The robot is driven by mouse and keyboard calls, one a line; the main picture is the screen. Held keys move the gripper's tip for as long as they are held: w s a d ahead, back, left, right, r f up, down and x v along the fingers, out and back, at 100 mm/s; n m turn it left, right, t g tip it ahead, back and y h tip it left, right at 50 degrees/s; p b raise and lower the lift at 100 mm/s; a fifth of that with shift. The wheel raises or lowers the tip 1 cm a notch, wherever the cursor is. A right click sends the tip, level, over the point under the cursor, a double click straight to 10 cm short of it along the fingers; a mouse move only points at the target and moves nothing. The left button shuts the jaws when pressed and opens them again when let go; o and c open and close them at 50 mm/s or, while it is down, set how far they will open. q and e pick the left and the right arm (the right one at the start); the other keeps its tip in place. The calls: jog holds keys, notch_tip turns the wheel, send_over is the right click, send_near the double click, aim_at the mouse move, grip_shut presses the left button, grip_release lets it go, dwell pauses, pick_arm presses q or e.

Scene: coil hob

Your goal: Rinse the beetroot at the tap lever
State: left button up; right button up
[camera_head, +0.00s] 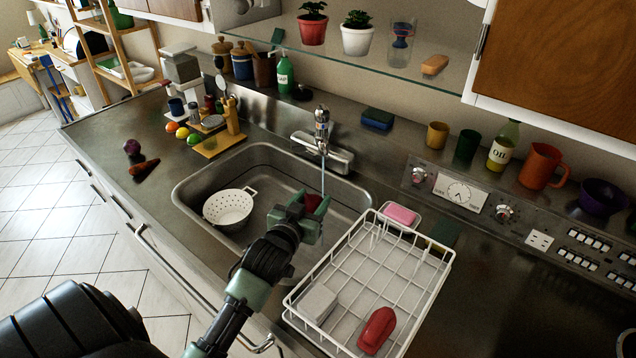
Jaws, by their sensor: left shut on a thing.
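My left gripper (308,208) reaches over the sink from below and is shut on the dark red beetroot (314,202), which is partly hidden between the fingers. The metal tap with its lever (322,118) stands at the back of the sink. A thin stream of water (322,178) runs down from its spout toward the beetroot. The stream's lower end meets the held beetroot or passes very close to it; I cannot tell which. The steel sink (262,150) lies around and under the gripper. My right gripper is out of view.
A white colander (229,208) sits in the sink's left part. A white wire dish rack (440,262) stands right of the sink, with a red object (377,330) in it. Pink soap (399,214) lies behind the gripper's right.

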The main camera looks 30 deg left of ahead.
pick_arm(q)
jog(key=shift+r, duration=0.1)
dwell(0.3)
jog(key=s+r+p, duration=0.1)
jog(key=p, duration=0.1)
jog(key=s+d+r+p, duration=0.1)
jog(key=s+r+p, duration=0.1)
jog(key=shift+s+r+p, duration=0.1)
jog(key=shift+s+p, duration=0.2)
jog(key=shift+p, duration=0.05)
jog(key=shift+s+d+r+p, duration=0.15)
jog(key=shift+s+r+p, duration=0.2)
jog(key=shift+s+p, duration=0.25)
